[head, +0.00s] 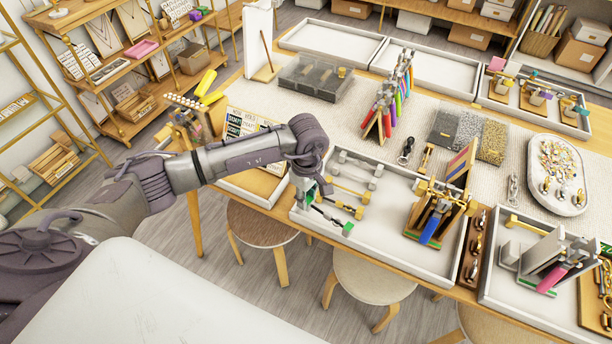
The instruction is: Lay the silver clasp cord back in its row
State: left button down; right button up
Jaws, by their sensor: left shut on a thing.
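My left gripper (307,190) reaches down over the left end of a white tray (385,244), with its jaws closed. It is shut on a small cord with a green end (325,187). The gripper hides most of this cord, so I cannot tell whether its clasp is silver. In the tray beside the gripper lie a silver-grey bar-shaped piece (359,166), a gold-ended piece (348,191) and dark cords, one with a green end (347,229). My right gripper is out of view.
A wooden stand with a blue roll (431,228) stands in the same tray. A board of cards (247,130) lies left of it, and a rack of coloured cords (388,105) stands behind. A bead tray (556,170) is at the right. Stools (372,277) stand below the table's front edge.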

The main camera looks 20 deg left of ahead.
pick_arm(q)
jog(key=shift+w+r+n, duration=0.25)
jog(key=shift+w+n, duration=0.25)
jog(key=shift+n, duration=0.05)
jog(key=shift+w+r+n, duration=0.25)
jog(key=shift+w+n, duration=0.2)
jog(key=shift+n, duration=0.1)
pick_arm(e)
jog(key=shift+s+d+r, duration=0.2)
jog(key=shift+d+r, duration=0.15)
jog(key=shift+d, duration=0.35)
pick_arm(q)
notch_tip(320, 180, down, 3)
jog(key=b, duration=0.3)
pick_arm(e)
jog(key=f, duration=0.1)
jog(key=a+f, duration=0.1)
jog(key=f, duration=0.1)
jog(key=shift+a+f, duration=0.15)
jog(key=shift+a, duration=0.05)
pick_arm(q)
jog(key=shift+r, duration=0.1)
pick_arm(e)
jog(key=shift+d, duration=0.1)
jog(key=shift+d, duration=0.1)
pick_arm(q)
jog(key=shift+b, duration=0.3)
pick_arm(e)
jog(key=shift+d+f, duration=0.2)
